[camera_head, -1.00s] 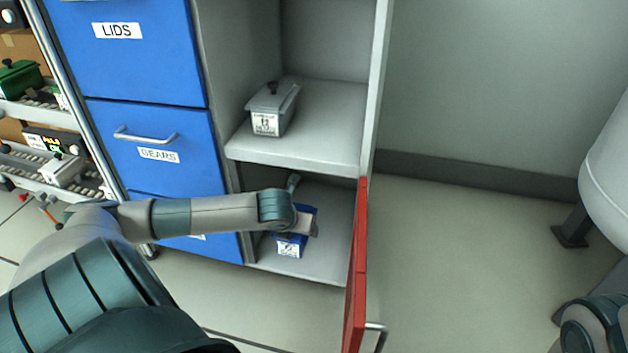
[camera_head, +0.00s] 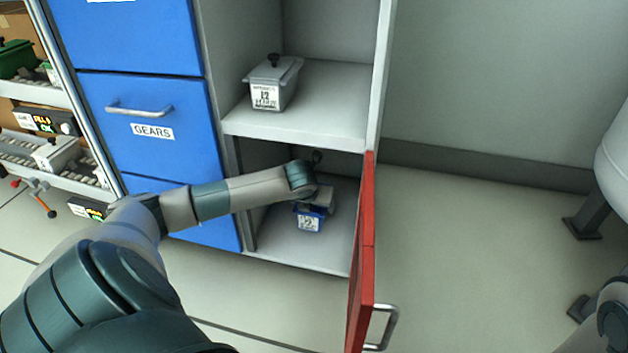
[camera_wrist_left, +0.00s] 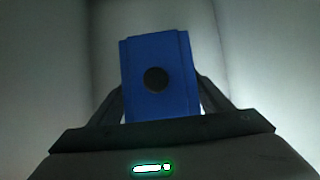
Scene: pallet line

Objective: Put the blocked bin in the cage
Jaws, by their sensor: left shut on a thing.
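A small blue bin (camera_head: 309,220) with a white label is inside the lower compartment of the grey cabinet with an open red door (camera_head: 362,255). My left gripper (camera_head: 318,198) is shut on the bin. In the left wrist view the blue lid (camera_wrist_left: 158,55) with its round black knob (camera_wrist_left: 155,80) lies between the fingers. The bin looks upright above the lower shelf (camera_head: 290,250); I cannot tell whether it touches it. The forearm and wrist hide part of the compartment. My right gripper is outside the picture.
A grey lidded bin (camera_head: 273,84) labelled 12 stands on the upper shelf (camera_head: 335,110). Blue drawers (camera_head: 150,160), one marked GEARS, are left of the compartment. A roller rack with bins (camera_head: 50,155) is further left.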

